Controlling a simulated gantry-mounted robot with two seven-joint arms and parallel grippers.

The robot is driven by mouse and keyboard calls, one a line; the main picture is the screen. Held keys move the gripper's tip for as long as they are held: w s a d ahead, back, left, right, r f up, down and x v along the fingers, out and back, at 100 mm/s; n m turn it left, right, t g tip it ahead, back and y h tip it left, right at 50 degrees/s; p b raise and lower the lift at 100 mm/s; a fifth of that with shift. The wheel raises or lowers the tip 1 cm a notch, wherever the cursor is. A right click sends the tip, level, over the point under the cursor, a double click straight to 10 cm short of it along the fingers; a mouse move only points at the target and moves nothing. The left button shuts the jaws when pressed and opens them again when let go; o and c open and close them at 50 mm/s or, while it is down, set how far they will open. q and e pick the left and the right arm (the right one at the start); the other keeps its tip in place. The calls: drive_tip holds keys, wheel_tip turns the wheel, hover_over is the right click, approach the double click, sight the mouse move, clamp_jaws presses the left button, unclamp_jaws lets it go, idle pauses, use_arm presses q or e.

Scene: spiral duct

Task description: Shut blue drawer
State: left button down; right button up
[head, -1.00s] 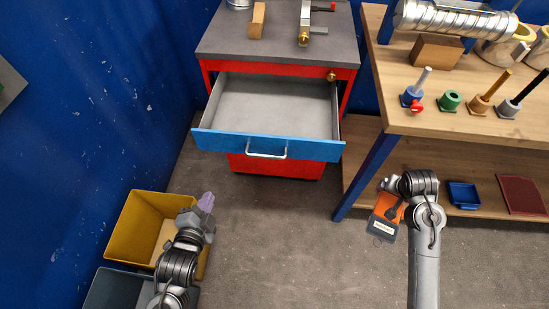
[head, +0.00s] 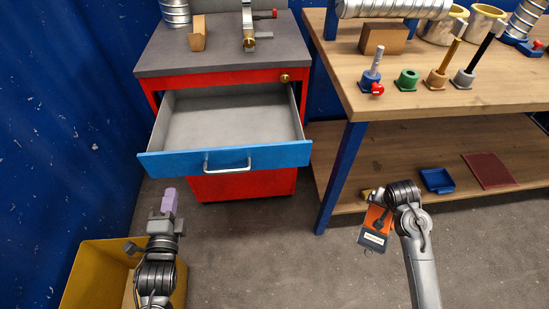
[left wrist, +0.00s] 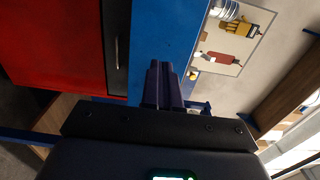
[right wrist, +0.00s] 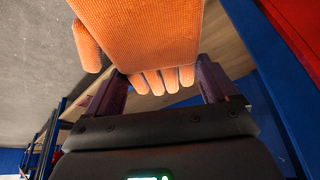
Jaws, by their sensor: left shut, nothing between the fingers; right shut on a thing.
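The blue drawer (head: 180,163) stands pulled open from the red cabinet (head: 240,187), its grey inside visible and empty, with a silver handle (head: 228,167) on its front. My left gripper (head: 169,198) is shut and empty, just below the left part of the drawer front in the head view. In the left wrist view its closed fingers (left wrist: 164,84) point at a blue surface (left wrist: 165,30) that looks like the drawer front; I cannot tell whether they touch.
A yellow bin (head: 85,275) stands under my left arm. The wooden workbench (head: 440,95) at right holds pegs, a wooden block and metal duct parts, with a blue tray (head: 437,180) on its lower shelf. Grey floor lies open between my arms.

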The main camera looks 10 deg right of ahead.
sight(176, 166)
use_arm(q)
drive_tip(key=w, duration=0.2)
drive_tip(key=w+b, duration=0.2)
drive_tip(key=w, duration=0.1)
drive_tip(key=shift+w+d+f, duration=0.15)
drive_tip(key=shift+w+d, duration=0.1)
drive_tip(key=shift+w, duration=0.05)
use_arm(e)
wheel_tip(176, 166, down, 3)
drive_tip(key=shift+f, duration=0.1)
use_arm(q)
drive_tip(key=shift+w+d+b, duration=0.1)
drive_tip(key=shift+w+b, duration=0.5)
drive_tip(key=shift+w, duration=0.2)
use_arm(e)
drive_tip(key=shift+f, duration=0.35)
